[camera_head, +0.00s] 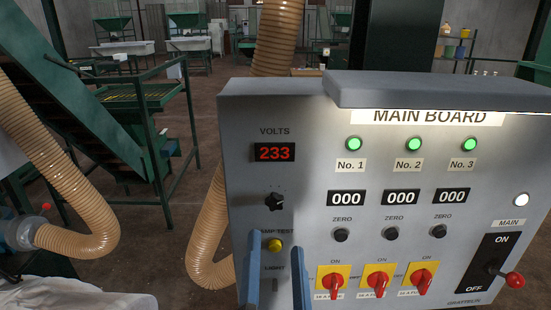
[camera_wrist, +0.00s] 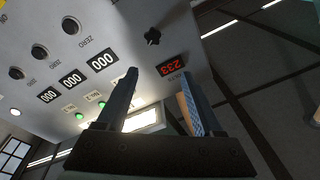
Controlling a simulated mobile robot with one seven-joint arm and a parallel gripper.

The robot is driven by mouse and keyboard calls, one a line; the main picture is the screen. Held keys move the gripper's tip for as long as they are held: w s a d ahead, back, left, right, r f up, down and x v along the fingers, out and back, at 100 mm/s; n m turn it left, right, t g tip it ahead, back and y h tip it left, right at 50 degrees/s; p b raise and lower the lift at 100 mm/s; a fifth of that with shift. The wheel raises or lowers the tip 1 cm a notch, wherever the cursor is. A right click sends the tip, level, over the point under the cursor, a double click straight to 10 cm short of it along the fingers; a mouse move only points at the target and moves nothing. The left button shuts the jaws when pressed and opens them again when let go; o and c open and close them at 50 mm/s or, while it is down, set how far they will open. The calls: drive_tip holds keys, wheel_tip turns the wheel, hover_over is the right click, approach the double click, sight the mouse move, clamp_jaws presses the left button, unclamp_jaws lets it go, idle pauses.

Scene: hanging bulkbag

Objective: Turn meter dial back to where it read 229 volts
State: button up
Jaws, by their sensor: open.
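The volts meter display (camera_head: 274,152) reads 233 in red on the upper left of the grey main board (camera_head: 310,130). The black meter dial (camera_head: 275,201) sits below it. In the wrist view the dial (camera_wrist: 152,36) shows beyond my fingers, with the red display (camera_wrist: 173,68) nearer. My gripper (camera_head: 278,245) is open, its two blue fingers apart in front of the board's lower left, around the view of the yellow lamp test button (camera_head: 274,246). In the wrist view my gripper (camera_wrist: 160,88) holds nothing, and the dial lies apart from the fingertips.
Three black zero knobs (camera_head: 394,233), red switches on yellow plates (camera_head: 377,282) and a red-knobbed main lever (camera_head: 514,280) fill the board's right side. A hood (camera_head: 440,92) juts out over the top. Tan hoses (camera_head: 210,235) hang to the left.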

sight(275, 204)
drive_tip(key=shift+m+g, duration=0.9)
drive_tip(key=w+p, duration=0.6)
drive_tip(key=w, duration=0.1)
drive_tip(key=w+f+p, duration=0.1)
drive_tip(key=w+p, duration=0.2)
drive_tip(key=w, duration=0.1)
clamp_jaws()
